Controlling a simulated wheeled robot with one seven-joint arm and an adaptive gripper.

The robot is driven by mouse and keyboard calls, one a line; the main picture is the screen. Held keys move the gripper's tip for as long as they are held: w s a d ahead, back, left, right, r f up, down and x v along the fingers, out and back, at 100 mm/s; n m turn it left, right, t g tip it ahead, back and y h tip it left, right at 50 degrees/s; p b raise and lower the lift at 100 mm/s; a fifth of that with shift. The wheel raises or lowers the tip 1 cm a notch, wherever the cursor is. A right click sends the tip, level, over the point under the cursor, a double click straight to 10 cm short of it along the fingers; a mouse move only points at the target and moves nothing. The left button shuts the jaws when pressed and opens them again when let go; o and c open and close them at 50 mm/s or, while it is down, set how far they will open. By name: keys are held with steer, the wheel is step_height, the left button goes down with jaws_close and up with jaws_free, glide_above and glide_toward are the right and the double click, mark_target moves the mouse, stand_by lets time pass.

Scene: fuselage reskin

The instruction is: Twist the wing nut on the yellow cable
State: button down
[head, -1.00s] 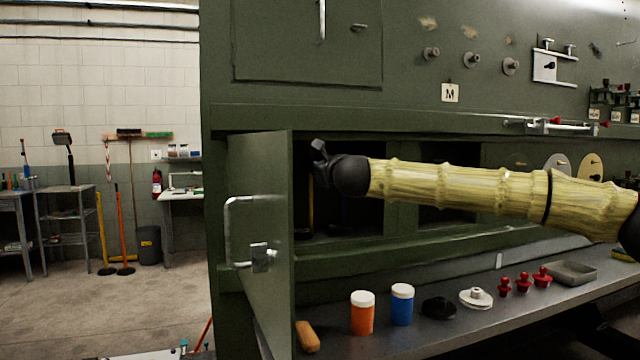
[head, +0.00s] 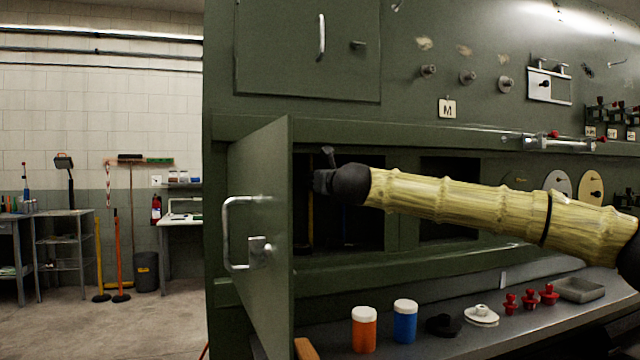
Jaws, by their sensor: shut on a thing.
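My gripper (head: 325,180), black at the end of the yellow-green ribbed arm, is inside the open cabinet bay, just behind the open door's edge. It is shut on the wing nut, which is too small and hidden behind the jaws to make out. A thin yellowish upright line, which looks like the yellow cable (head: 310,215), shows dimly below the gripper in the dark bay. Its upper part is hidden by the gripper.
The green cabinet door (head: 262,190) stands open left of my gripper, close to it. On the shelf below are an orange jar (head: 364,332), a blue jar (head: 404,324), a white disc (head: 481,316), red knobs (head: 529,299) and a grey tray (head: 580,289).

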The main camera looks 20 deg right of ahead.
steer(key=shift+f, duration=0.15)
steer(key=c, duration=1.5)
jaws_free()
steer(key=shift+d, duration=0.1)
steer(key=shift+o, duration=0.2)
steer(key=shift+s, duration=0.15)
steer(key=s, duration=1.1)
steer(key=shift+s+d, duration=0.2)
steer(key=shift+s, duration=0.15)
